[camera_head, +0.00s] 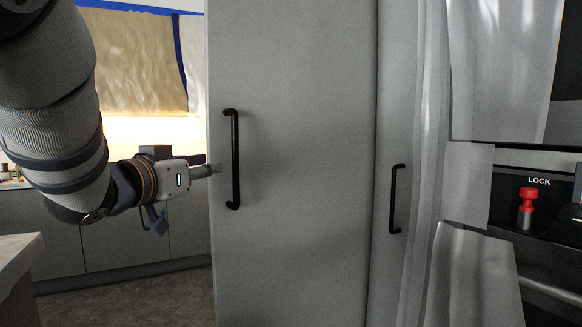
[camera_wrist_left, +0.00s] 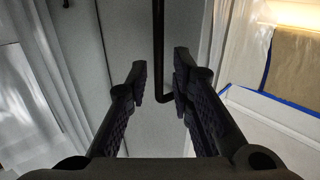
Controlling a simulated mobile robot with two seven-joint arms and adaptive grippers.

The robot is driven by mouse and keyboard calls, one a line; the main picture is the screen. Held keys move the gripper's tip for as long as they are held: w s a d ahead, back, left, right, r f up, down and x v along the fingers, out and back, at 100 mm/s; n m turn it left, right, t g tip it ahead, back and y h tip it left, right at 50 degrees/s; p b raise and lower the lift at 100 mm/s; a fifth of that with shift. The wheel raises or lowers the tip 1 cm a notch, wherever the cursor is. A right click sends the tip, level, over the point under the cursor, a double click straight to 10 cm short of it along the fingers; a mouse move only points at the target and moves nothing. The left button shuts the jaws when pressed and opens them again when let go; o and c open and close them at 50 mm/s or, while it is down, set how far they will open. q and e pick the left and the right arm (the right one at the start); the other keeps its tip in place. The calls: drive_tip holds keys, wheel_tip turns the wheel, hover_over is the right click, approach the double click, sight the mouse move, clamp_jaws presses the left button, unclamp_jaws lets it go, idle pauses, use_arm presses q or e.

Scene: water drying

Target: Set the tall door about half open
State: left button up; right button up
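The tall grey door (camera_head: 305,160) fills the middle of the head view and has a dark vertical bar handle (camera_head: 232,158) near its left edge. How far the door stands open is hard to tell. My left gripper (camera_head: 212,170) reaches in from the left at the height of the handle, its tips just beside the bar. In the left wrist view my left gripper (camera_wrist_left: 159,82) is open, with a gap between its fingers. The dark handle (camera_wrist_left: 158,40) stands in line with that gap; I cannot tell if it touches either finger. My right gripper is not in view.
A second grey panel (camera_head: 395,130) with its own dark handle (camera_head: 395,198) stands right of the door. Further right is a dark unit with a red knob (camera_head: 527,207) under a LOCK label. A pale counter corner (camera_head: 18,250) is at lower left. Bare floor (camera_head: 150,300) shows left of the door.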

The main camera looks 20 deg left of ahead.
sight(233, 161)
use_arm(q)
drive_tip(key=w, duration=0.3)
drive_tip(key=w+b, duration=0.1)
drive_tip(key=w, duration=0.6)
drive_tip(key=shift+w+a+f+b, duration=0.1)
drive_tip(key=shift+f+b, duration=0.2)
drive_tip(key=shift+b, duration=0.1)
drive_tip(key=shift+w+r, duration=0.15)
drive_tip(key=shift+w, duration=0.2)
drive_tip(key=shift+w+a+r, duration=0.1)
drive_tip(key=shift+w+r, duration=0.05)
drive_tip(key=shift+r, duration=0.1)
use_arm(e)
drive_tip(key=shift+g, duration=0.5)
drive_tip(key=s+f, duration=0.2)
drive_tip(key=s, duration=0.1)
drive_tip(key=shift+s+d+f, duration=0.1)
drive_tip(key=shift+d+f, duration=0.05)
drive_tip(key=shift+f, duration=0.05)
use_arm(q)
drive_tip(key=shift+c, duration=0.5)
clamp_jaws()
